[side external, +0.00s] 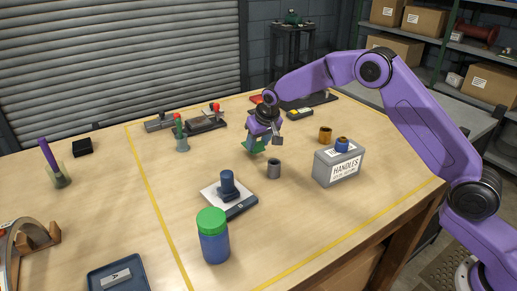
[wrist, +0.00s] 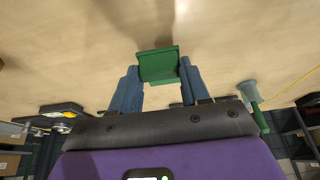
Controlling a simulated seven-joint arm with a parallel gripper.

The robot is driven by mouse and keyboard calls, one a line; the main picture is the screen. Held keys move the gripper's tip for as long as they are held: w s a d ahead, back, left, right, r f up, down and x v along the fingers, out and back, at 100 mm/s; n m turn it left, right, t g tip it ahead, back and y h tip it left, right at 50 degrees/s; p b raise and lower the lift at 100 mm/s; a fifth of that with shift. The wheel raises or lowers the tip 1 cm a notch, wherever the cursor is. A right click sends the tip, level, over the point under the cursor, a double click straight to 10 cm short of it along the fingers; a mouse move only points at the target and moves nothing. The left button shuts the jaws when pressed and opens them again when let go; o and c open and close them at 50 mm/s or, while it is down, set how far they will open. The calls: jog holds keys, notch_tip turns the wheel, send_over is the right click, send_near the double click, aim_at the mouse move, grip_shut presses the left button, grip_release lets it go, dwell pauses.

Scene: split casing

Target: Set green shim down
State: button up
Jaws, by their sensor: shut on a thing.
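A green shim (wrist: 158,66) is held between the two blue-grey fingers of my gripper (wrist: 158,82) in the wrist view. In the side external view, the green shim (side external: 254,147) shows below my gripper (side external: 262,137), close to the wooden table top. My gripper is shut on the shim. I cannot tell from these views whether the shim touches the table.
A copper-coloured cup (side external: 325,135) is behind the box. A green-lidded blue jar (side external: 213,238) stands near the front.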

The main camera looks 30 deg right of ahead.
aim_at(259, 147)
jog(key=shift+f, duration=1.4)
jog(key=shift+f, duration=0.2)
jog(key=o, duration=1)
jog(key=shift+o, duration=0.2)
jog(key=shift+r, duration=0.1)
jog(key=v, duration=1.2)
jog(key=shift+s+r, duration=0.1)
jog(key=shift+r, duration=0.05)
